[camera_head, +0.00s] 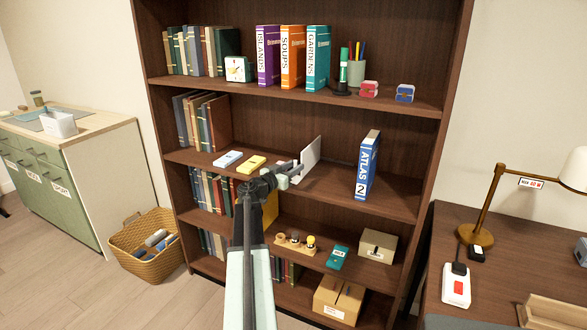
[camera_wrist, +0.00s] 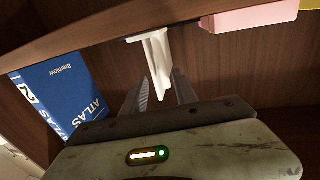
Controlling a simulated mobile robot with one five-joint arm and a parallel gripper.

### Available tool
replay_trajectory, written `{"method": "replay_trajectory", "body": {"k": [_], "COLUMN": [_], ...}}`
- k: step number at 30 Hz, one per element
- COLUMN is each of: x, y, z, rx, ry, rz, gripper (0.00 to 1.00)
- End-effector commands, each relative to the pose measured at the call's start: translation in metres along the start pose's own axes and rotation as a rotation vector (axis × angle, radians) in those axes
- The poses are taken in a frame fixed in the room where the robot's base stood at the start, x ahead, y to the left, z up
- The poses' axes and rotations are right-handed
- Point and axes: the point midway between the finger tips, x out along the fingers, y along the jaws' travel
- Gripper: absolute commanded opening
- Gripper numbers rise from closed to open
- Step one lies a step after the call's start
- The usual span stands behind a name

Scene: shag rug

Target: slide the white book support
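The white book support (camera_head: 310,155) stands upright on the middle shelf, left of the blue atlas. In the wrist view the white support (camera_wrist: 155,48) hangs into the picture from the shelf side at the top. My gripper (camera_head: 294,171) is at the support's left in the head view. In the wrist view my gripper (camera_wrist: 162,85) has its two fingers apart, with the narrow end of the support between or just beyond the fingertips. I see thin gaps beside it and no clear grip. The gripper hides part of the support's base in the head view.
The blue atlas (camera_head: 367,165) stands to the right, with bare shelf between. A yellow box (camera_head: 251,164) and a white-and-blue box (camera_head: 228,159) lie to the left. A pink block (camera_wrist: 250,17) is close to the support. The shelf above (camera_head: 300,92) holds books.

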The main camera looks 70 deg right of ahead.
Motion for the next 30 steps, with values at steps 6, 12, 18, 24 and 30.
{"method": "replay_trajectory", "body": {"k": [6,12,18,24,30], "x": [-0.028,-0.068,-0.079,-0.078,-0.081], "y": [0.002,0.001,0.0,0.0,-0.004], "z": [0.0,0.0,0.0,0.0,0.0], "rx": [0.0,0.001,0.001,0.001,0.001], "ry": [0.0,0.0,0.0,0.0,0.0], "rz": [-0.002,-0.003,-0.002,-0.002,-0.008], "gripper": [0.34,0.34,0.34,0.34,0.34]}}
